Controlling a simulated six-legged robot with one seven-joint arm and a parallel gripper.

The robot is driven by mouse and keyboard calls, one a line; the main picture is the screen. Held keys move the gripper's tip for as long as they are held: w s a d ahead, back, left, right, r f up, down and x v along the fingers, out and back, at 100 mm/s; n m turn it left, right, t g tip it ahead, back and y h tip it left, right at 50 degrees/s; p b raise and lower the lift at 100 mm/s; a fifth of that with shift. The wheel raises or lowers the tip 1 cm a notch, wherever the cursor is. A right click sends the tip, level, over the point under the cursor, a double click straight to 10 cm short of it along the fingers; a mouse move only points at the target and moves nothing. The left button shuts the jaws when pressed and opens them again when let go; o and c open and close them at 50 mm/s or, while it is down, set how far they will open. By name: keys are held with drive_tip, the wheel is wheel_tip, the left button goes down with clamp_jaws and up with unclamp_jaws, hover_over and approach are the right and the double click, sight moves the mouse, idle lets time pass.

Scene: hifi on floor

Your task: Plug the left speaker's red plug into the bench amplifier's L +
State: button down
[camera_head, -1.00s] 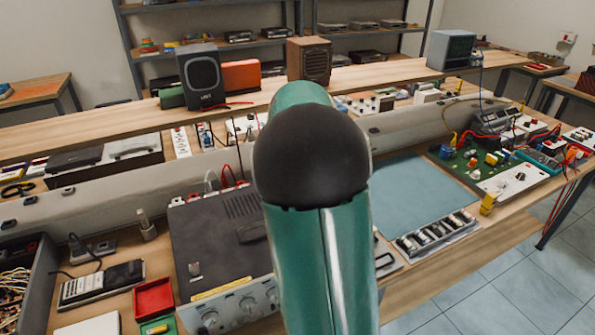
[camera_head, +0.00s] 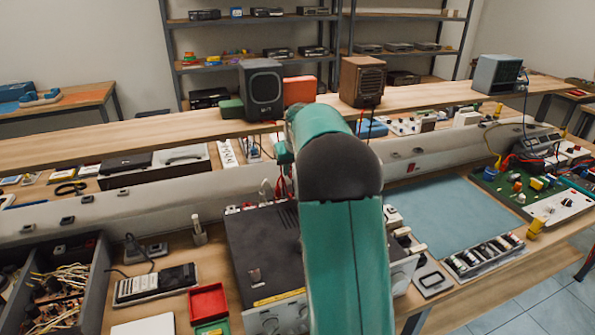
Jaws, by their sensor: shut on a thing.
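The bench amplifier (camera_head: 258,237) is a dark box with a silver knobbed front, left of my arm on the bench. Its rear edge shows red and white leads (camera_head: 279,187), partly hidden by my arm; I cannot make out the L + socket. A black speaker (camera_head: 262,92) stands on the raised shelf at left, and a brown wooden speaker-like box (camera_head: 362,82) stands to its right. My green arm covers the amplifier's right part and the space behind it.
A long grey trunking (camera_head: 130,203) crosses behind the amplifier. A red tray (camera_head: 207,302) and a box of wires (camera_head: 55,290) lie at left. A blue mat (camera_head: 450,215) is mostly clear at right, beside a green circuit board (camera_head: 520,187).

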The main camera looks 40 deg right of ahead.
drive_tip(key=shift+s+d+f, duration=0.1)
drive_tip(key=shift+d, duration=0.25)
drive_tip(key=shift+a+f, duration=0.2)
drive_tip(key=shift+f, duration=0.05)
drive_tip(key=shift+d+f, duration=0.2)
drive_tip(key=shift+f, duration=1.85)
drive_tip(key=shift+f, duration=1)
idle(1.8)
drive_tip(key=c, duration=1.2)
unclamp_jaws()
drive_tip(key=shift+c, duration=0.2)
drive_tip(key=w+v, duration=0.2)
drive_tip(key=v, duration=1.6)
drive_tip(key=shift+d+r, duration=0.15)
drive_tip(key=shift+r, duration=0.4)
